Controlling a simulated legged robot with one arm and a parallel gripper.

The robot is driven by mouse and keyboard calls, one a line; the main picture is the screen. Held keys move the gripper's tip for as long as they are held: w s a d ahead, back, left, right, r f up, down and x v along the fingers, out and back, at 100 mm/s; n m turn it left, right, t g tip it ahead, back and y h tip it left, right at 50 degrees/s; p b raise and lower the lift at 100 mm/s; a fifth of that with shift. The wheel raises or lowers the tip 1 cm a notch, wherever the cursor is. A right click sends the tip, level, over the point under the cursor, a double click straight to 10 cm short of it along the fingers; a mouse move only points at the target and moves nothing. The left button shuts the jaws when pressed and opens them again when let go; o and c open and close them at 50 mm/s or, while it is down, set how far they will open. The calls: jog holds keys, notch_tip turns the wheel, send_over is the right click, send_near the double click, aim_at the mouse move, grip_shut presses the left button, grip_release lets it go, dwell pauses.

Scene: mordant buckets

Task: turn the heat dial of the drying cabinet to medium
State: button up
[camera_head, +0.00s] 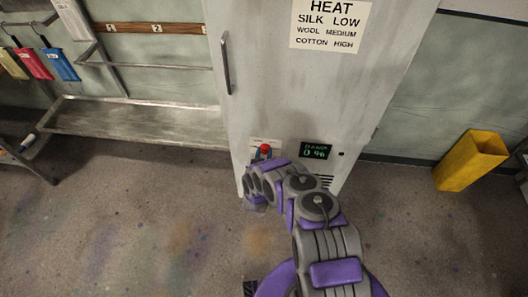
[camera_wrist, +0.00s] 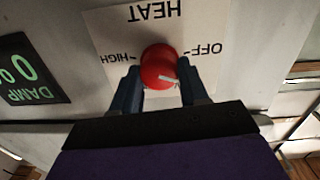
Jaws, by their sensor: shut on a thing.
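The drying cabinet (camera_head: 265,100) is a tall pale grey unit in the head view. Its red heat dial (camera_head: 265,149) is low on the front, and it also shows in the wrist view (camera_wrist: 158,66). There the dial plate (camera_wrist: 205,22) appears upside down, with HEAT at the top, HIGH at left and OFF at right. A label below the dial is mostly hidden by my gripper. The white pointer mark aims right and slightly down, between OFF and the hidden label. My gripper (camera_wrist: 159,73) has one finger on each side of the dial and is shut on it.
A sign (camera_head: 330,24) on the cabinet reads silk low, wool medium, cotton high. A lit damp display (camera_head: 315,151) is right of the dial. A metal bench (camera_head: 140,122) stands at left, and a yellow bin (camera_head: 470,160) at right. The floor in front is clear.

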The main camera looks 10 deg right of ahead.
jog(key=m, duration=0.4)
jog(key=shift+s+f, duration=0.1)
jog(key=m, duration=0.5)
jog(key=shift+d+f+m+y, duration=0.1)
jog(key=shift+m+y, duration=0.2)
jog(key=shift+m, duration=0.1)
jog(key=m+b, duration=0.1)
jog(key=m, duration=0.4)
jog(key=shift+f, duration=0.1)
jog(key=shift+s+d+f+m+y+b, duration=0.1)
jog(key=shift+m+y+b, duration=0.35)
jog(key=shift+m, duration=1.85)
jog(key=o, duration=0.8)
jog(key=shift+c, duration=0.2)
jog(key=o, duration=0.3)
